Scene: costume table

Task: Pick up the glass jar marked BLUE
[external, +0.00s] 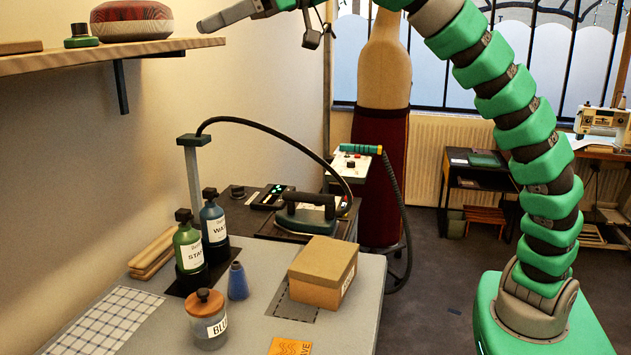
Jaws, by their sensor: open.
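The glass jar (207,328) stands upright on the grey table at the front. It has a round brown lid with a knob and a white label on which "BLU" can be read; the label's end is turned out of sight. My gripper (212,21) is high at the top left, by the right end of the wall shelf, well above the jar and apart from it. It is open, and nothing shows in it; its fingers are small and hard to make out.
Behind are a green bottle (188,248) and a blue bottle (214,222). A cardboard box (322,270) sits to the right, a checked cloth (105,318) to the left. The wall shelf (95,59) overhangs the left side.

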